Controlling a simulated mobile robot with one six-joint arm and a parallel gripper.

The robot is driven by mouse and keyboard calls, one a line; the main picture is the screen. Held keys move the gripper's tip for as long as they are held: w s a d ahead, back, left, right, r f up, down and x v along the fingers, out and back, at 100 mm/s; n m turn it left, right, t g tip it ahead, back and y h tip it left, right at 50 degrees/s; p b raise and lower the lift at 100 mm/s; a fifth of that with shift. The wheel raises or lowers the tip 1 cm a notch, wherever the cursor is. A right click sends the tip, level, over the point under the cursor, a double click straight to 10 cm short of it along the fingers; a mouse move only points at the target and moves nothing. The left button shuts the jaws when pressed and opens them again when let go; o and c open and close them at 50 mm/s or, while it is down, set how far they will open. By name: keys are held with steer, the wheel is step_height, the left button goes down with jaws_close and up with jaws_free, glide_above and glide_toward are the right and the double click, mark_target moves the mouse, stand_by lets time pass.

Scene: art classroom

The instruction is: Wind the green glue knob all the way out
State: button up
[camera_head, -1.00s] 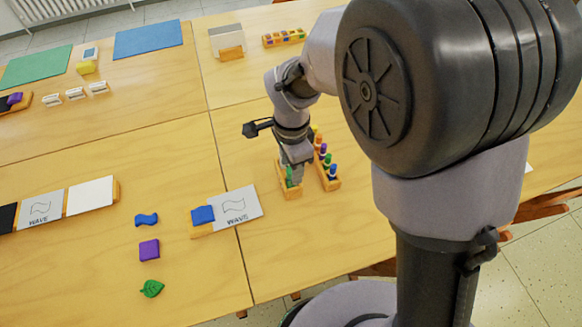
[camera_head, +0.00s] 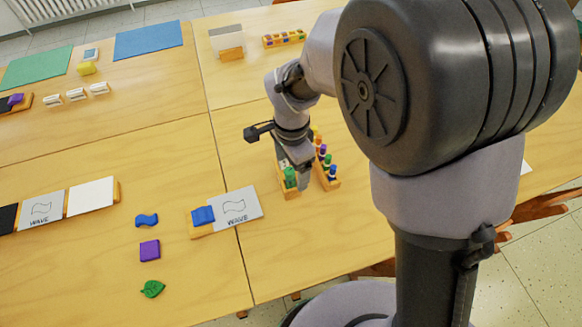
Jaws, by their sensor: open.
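A green glue stick (camera_head: 290,177) stands upright in the near end of a small wooden rack (camera_head: 291,194), in the middle of the table. My gripper (camera_head: 297,181) points down right at the green stick, its fingers around or beside it; I cannot tell which. The jaws are open. The knob of the green stick is too small and too covered by my gripper to make out. A second wooden rack (camera_head: 331,186) just to the right holds several glue sticks with coloured parts, among them blue, green, purple and orange.
A wooden block with a blue piece (camera_head: 203,215) and a drawn wave card (camera_head: 236,207) lie to the left. A blue wave piece (camera_head: 147,220), a purple square (camera_head: 149,250) and a green leaf (camera_head: 152,289) lie further left. The table in front of the racks is clear.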

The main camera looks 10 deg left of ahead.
steer(key=n+p, duration=0.1)
steer(key=n, duration=0.1)
steer(key=n+p, duration=0.1)
steer(key=n, duration=0.2)
steer(key=shift+r+n, duration=0.2)
steer(key=shift+n, duration=0.1)
steer(key=n+p, duration=0.1)
steer(key=n, duration=0.2)
steer(key=shift+f+n, duration=0.2)
steer(key=shift+n, duration=0.7)
steer(key=shift+c, duration=0.2)
steer(key=c, duration=1.6)
